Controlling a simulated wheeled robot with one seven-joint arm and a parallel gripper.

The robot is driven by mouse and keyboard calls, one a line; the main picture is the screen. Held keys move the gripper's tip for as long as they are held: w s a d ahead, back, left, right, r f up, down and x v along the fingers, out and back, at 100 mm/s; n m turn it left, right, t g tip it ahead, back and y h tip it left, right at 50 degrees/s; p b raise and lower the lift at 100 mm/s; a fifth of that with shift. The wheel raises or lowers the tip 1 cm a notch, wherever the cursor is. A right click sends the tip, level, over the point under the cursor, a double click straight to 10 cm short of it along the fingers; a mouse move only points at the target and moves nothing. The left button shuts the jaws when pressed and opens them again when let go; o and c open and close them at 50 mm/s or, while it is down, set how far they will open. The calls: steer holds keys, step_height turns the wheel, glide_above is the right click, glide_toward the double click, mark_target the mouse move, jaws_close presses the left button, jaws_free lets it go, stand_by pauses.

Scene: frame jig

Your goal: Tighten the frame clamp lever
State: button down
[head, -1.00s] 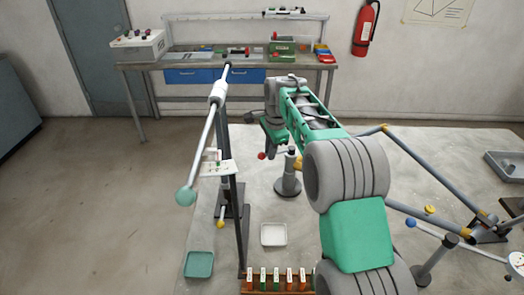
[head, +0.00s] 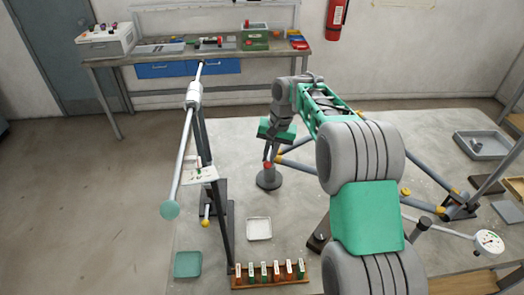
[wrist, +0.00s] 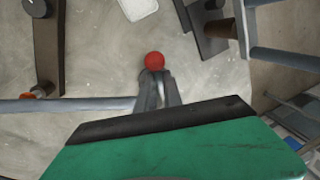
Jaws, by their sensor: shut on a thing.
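In the wrist view the red knob (wrist: 154,60) sticks out just past the fingertips. My gripper (head: 269,152) points down and is shut on the lever just behind the knob; its fingers (wrist: 154,84) also show in the wrist view. The frame's blue-grey tubes (head: 302,169) with yellow joints run behind my arm. The clamp body and most of the lever shaft are hidden by the gripper.
A tall post carries a slanted rod with a teal ball (head: 170,210) on the left. A white tray (head: 259,229), a teal tray (head: 188,264) and a rack of labelled pieces (head: 270,280) are at the front. A round dial (head: 489,242) stands at the right.

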steer(key=shift+d+n+p, duration=0.4)
steer(key=shift+d+n, duration=0.45)
steer(key=shift+n, duration=0.35)
steer(key=c, duration=1.5)
jaws_free()
steer(key=r, duration=0.2)
steer(key=d+r, duration=0.1)
steer(key=r, duration=0.2)
steer(key=r+p, duration=0.1)
steer(key=r, duration=0.1)
steer(key=shift+d+r, duration=0.25)
steer(key=shift+r, duration=0.1)
